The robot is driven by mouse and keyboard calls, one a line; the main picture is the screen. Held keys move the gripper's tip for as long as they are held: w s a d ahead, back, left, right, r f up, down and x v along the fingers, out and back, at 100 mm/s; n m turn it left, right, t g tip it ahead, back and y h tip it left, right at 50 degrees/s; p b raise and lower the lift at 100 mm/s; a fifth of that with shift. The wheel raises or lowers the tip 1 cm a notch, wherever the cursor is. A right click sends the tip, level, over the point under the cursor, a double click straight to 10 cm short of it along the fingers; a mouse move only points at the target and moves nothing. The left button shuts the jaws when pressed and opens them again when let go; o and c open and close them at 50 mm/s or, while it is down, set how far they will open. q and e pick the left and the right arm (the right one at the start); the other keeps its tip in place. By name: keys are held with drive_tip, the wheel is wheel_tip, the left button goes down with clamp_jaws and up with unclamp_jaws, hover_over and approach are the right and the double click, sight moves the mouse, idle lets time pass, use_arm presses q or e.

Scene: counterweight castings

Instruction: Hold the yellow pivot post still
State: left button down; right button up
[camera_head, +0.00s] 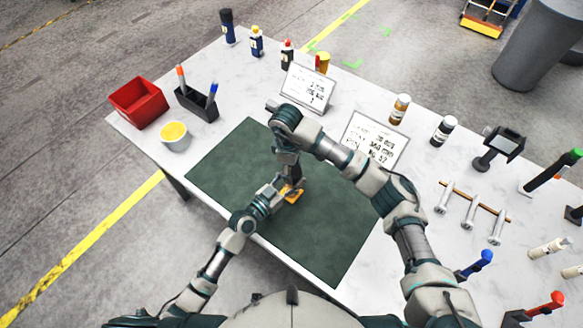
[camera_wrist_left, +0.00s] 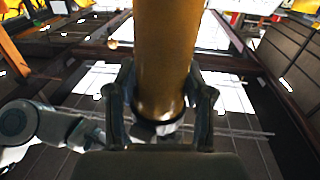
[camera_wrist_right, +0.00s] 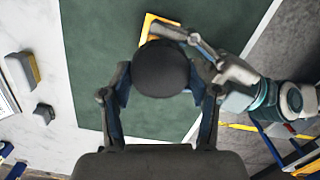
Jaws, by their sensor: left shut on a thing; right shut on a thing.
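The yellow pivot post (camera_wrist_left: 167,50) stands between the fingers of my left gripper (camera_wrist_left: 160,100) in the left wrist view, and they are closed on it. In the head view my left gripper (camera_head: 280,187) is low over the green mat, beside a yellow base (camera_head: 293,195). The same base (camera_wrist_right: 155,29) shows in the right wrist view. My right gripper (camera_wrist_right: 160,92) is shut on a dark round piece (camera_wrist_right: 160,68), above the base and close to my left gripper (camera_wrist_right: 195,43). In the head view my right gripper (camera_head: 288,165) points down there. The round piece hides most of the post from above.
The green mat (camera_head: 325,240) is otherwise clear. A red bin (camera_head: 139,103), a pen holder (camera_head: 197,104) and a cup (camera_head: 174,137) stand left. Two sign cards (camera_head: 307,88) (camera_head: 375,139) stand behind the mat. Several bolts (camera_head: 470,211) and bottles are at the right.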

use_arm(q)
drive_tip(key=shift+s+d, duration=0.2)
drive_tip(key=shift+s, duration=0.05)
use_arm(e)
drive_tip(key=shift+w+d+r+m, duration=0.1)
drive_tip(key=shift+w+m, duration=0.15)
drive_tip(key=shift+m, duration=0.05)
drive_tip(key=o, duration=0.9)
use_arm(q)
drive_tip(key=shift+w+a, duration=0.1)
use_arm(e)
drive_tip(key=shift+o, duration=0.6)
drive_tip(key=shift+s, duration=0.1)
drive_tip(key=shift+c, duration=0.5)
